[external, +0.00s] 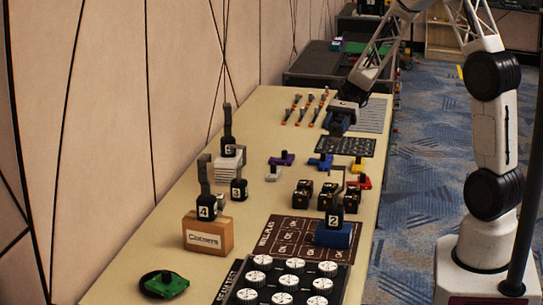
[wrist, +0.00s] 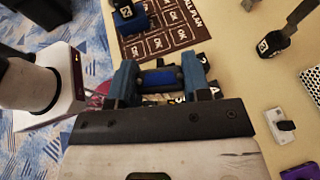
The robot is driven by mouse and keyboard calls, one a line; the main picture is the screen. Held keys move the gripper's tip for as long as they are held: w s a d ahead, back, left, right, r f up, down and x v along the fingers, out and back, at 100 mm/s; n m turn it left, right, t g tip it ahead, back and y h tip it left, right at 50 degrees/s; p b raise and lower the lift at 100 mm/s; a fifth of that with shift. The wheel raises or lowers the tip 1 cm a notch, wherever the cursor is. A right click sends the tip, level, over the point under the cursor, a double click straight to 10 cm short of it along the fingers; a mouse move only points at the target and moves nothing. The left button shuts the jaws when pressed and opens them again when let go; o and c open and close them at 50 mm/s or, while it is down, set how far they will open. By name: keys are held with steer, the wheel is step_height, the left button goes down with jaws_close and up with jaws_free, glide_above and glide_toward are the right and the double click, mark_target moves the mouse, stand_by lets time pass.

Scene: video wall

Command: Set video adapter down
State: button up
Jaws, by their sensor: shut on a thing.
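My gripper (external: 341,128) is over the table near the dark patterned mat. In the wrist view its two blue fingers (wrist: 160,82) are shut on a small dark and blue piece, apparently the video adapter (wrist: 160,76). The piece lies crosswise between the fingers, and its lower side is hidden. In the external view the gripper covers it, and I cannot tell its exact height above the table.
The dark mat (external: 346,147) lies just in front of my gripper. Small coloured pieces, including a purple one (external: 282,159), and several black boxes (external: 327,196) stand nearer the camera. A "2" block sits on a blue stand (external: 337,236). Tools (external: 303,108) lie left of my gripper.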

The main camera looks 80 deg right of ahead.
steer(key=shift+s+d+r+m+t+h, duration=0.8)
steer(key=shift+s+d+m+t+h, duration=1.2)
steer(key=shift+s+m+t, duration=0.9)
step_height(320, 180, down, 16)
steer(key=shift+w+r+m+t, duration=0.25)
steer(key=shift+w+m+t, duration=0.05)
steer(key=shift+w+t, duration=0.1)
steer(key=shift+d, duration=0.15)
steer(key=w+d, duration=0.2)
steer(key=w, duration=0.2)
steer(key=w+d+f, duration=0.1)
steer(key=w+d, duration=0.2)
steer(key=w, duration=0.2)
steer(key=w+d, duration=0.3)
steer(key=w, duration=0.1)
steer(key=shift+w+f, duration=0.25)
steer(key=shift+w, duration=0.05)
steer(key=shift+f, duration=0.1)
steer(key=shift+f, duration=1.65)
steer(key=shift+f, duration=0.1)
